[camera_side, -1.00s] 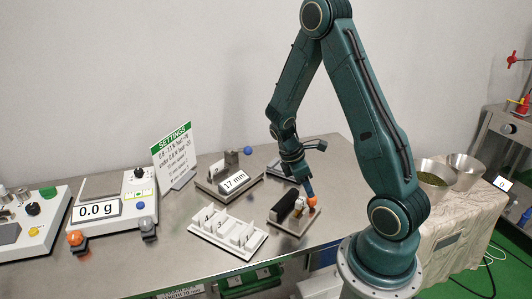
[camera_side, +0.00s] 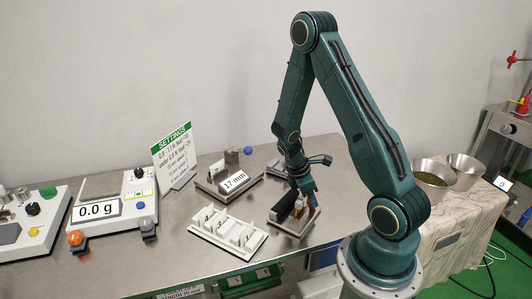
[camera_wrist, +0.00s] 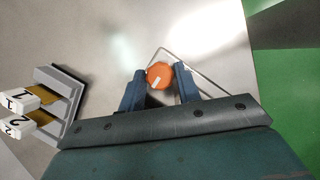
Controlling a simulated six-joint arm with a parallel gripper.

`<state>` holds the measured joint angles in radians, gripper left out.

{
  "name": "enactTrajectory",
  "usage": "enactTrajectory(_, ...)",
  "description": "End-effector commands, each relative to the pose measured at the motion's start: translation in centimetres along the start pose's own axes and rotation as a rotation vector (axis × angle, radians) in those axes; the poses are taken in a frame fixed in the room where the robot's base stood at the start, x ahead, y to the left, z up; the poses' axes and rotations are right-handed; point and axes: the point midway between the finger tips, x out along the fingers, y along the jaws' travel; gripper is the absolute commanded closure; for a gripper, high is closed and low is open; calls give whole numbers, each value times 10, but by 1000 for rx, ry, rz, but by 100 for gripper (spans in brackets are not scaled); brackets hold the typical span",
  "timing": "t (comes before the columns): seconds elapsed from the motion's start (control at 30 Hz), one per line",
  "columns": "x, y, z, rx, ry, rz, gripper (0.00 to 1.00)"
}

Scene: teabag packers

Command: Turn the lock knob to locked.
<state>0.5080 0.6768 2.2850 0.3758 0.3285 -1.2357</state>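The lock knob (camera_wrist: 160,75) is a round orange knob with a pale pointer line, which points toward the lower left in the wrist view. It sits on the corner of a light base plate that also carries a long black block (camera_side: 288,204) in the side view. My gripper (camera_wrist: 160,69) is over the knob, with its blue fingers apart, one on each side. Only a very narrow gap, if any, shows between fingers and knob, so contact is not certain. In the side view my gripper (camera_side: 309,190) mostly hides the knob.
A white slotted rack (camera_side: 228,236) stands left of the plate. The 17 mm gauge (camera_side: 233,182) is behind it. Small blocks marked 1 (camera_wrist: 18,100) and 2 (camera_wrist: 15,126) are left in the wrist view. The steel table's edge (camera_wrist: 249,60) is close to the knob.

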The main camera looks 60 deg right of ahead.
Motion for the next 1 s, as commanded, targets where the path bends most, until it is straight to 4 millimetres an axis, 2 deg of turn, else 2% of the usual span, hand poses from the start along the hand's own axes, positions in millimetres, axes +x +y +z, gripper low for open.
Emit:
enactTrajectory(0.03, 0, 0, 0, 0, 0, 0, 78)
enactTrajectory(0.1, 0, 0, 0, 0, 0, 0, 91)
enactTrajectory(0.13, 0, 0, 0, 0, 0, 0, 95)
enactTrajectory(0.57, 0, 1, 0, 54, 0, -22, 95)
enactTrajectory(1.0, 0, 3, 1, 332, 0, -136, 95)
